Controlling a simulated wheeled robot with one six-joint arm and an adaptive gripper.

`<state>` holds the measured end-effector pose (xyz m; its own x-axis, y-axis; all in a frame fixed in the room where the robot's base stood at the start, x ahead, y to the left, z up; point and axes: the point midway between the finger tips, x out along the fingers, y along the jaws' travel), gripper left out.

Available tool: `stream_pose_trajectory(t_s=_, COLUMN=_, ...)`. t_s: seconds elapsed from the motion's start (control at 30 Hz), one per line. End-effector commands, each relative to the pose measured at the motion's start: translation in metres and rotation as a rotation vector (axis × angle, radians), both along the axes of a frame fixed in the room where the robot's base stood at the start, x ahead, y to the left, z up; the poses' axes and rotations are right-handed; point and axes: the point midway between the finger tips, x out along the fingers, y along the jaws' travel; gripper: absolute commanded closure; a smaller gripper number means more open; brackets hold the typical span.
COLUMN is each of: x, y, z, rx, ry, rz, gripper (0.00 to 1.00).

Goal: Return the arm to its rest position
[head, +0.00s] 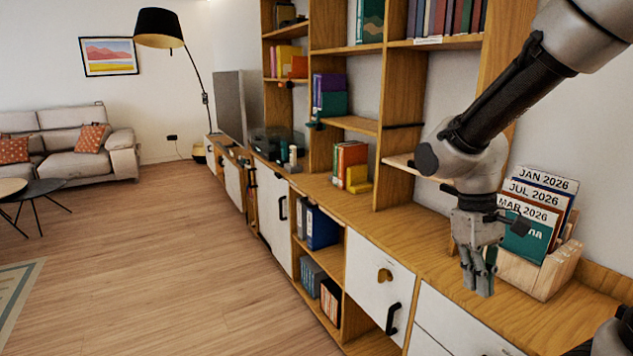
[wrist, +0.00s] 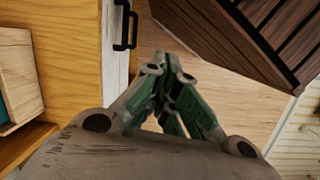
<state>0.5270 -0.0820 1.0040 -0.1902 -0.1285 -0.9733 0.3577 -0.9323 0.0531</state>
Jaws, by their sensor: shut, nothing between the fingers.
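My gripper (head: 479,283) hangs fingers down from my arm at the right of the head view. It is above the front part of the wooden cabinet top (head: 431,231), a little left of the wooden magazine holder. Its fingers are shut with nothing between them. In the wrist view my gripper (wrist: 172,62) shows its green-sided fingers closed together. Below them are the wooden floor and the cabinet front.
The wooden holder (head: 536,276) with dated magazines stands close to my gripper's right. Tall shelves with books (head: 352,166) rise behind. White drawers with black handles (head: 393,318) line the cabinet front. The wooden floor (head: 150,270) on the left is open.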

Motion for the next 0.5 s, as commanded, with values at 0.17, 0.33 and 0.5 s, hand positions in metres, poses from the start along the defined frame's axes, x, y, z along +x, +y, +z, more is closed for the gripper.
stream_pose_trajectory(t_s=0.17, x=-0.029, y=-0.021, z=0.045, rx=0.109, ry=-0.211, rz=-0.151, gripper=1.0)
stream_pose_trajectory(t_s=0.33, x=-0.051, y=-0.043, z=0.082, rx=0.156, ry=-0.408, rz=-0.248, gripper=1.0)
stream_pose_trajectory(t_s=0.5, x=-0.063, y=-0.059, z=0.111, rx=0.169, ry=-0.552, rz=-0.308, gripper=1.0)
